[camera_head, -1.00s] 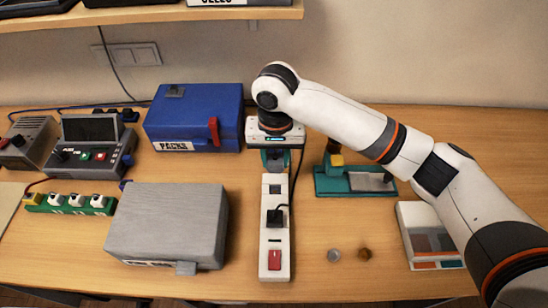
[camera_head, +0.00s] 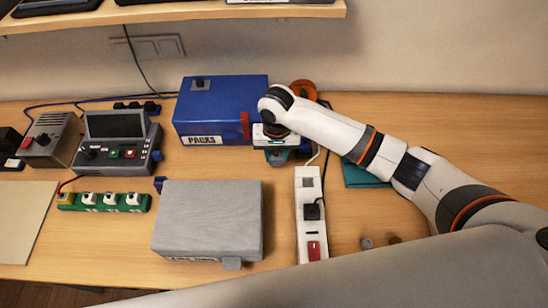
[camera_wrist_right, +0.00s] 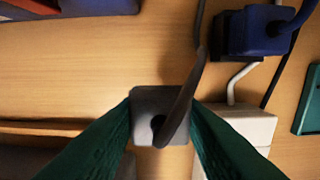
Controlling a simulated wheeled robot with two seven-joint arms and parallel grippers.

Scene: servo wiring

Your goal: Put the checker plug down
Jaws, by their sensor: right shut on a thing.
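My right gripper (camera_head: 277,157) is over the table, by the front right corner of the blue box. In the right wrist view its green fingers (camera_wrist_right: 162,115) are shut on a grey plug (camera_wrist_right: 150,103), which I take to be the checker plug. A dark cable runs from the plug and crosses in front of it. The plug is over wood; whether it touches the table is unclear. In the head view the plug is hidden under the hand. The checker (camera_head: 117,140), a grey unit with a screen, stands at the left. My left gripper is not in view.
A white power strip (camera_head: 310,220) with a black plug (camera_head: 312,210) lies just right of the gripper. The blue box (camera_head: 222,105) is behind left and a grey case (camera_head: 208,218) front left. A blue plug (camera_wrist_right: 250,32) is close by. Bare wood lies between box and case.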

